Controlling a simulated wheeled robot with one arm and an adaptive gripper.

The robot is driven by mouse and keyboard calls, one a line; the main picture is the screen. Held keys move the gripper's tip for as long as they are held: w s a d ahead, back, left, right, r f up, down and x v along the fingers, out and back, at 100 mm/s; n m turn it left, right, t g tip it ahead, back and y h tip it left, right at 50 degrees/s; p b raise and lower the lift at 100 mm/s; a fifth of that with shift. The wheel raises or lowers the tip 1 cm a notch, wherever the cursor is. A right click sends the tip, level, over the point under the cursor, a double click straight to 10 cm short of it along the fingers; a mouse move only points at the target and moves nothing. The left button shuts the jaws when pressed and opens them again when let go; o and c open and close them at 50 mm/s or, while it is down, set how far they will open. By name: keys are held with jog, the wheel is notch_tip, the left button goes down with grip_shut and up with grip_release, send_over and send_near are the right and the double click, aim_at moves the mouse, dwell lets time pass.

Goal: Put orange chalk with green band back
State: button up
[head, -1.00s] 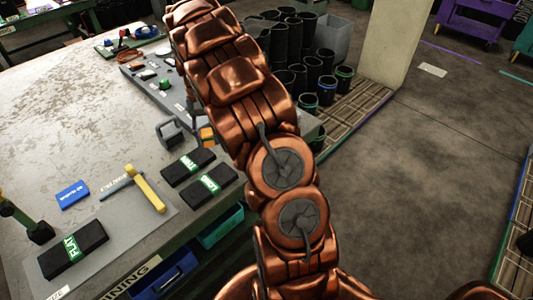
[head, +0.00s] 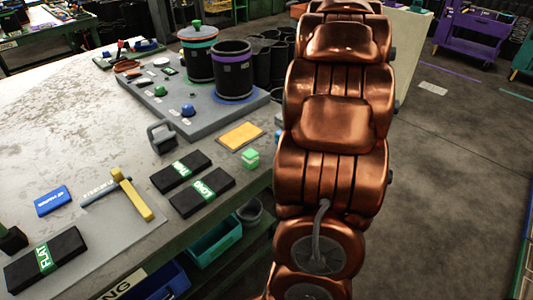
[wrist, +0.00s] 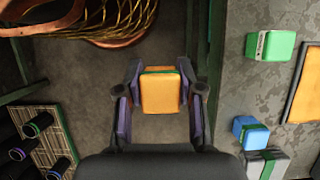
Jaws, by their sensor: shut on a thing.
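The orange chalk with a green band (wrist: 162,93) is between the two fingers of my gripper (wrist: 161,100) in the wrist view. My gripper is shut on it from left and right. The green band shows along its far edge. Below it is dark floor, just left of the table edge. In the head view my gripper and the chalk are hidden behind my copper arm. A flat orange pad (head: 240,136) lies on the table near its right edge; part of it shows at the right of the wrist view (wrist: 305,85).
A green block with a white band (wrist: 271,46), a blue block (wrist: 251,133) and a grey block with a green band (wrist: 267,165) stand near the table edge. Black boxes (head: 181,172), a grey padlock-shaped weight (head: 162,138) and tall black containers (head: 234,70) are on the table (head: 60,120).

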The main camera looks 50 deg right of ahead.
jog(key=p, duration=0.2)
send_over(262, 157)
jog(key=d, duration=0.2)
jog(key=shift+s+a+f, duration=0.1)
jog(key=shift+a+f, duration=0.15)
jog(key=shift+f, duration=2.2)
jog(key=shift+f, duration=0.15)
jog(key=o, duration=1.1)
jog(key=shift+v, duration=6.1)
jog(key=shift+s+a, duration=0.1)
jog(key=shift+a, duration=0.1)
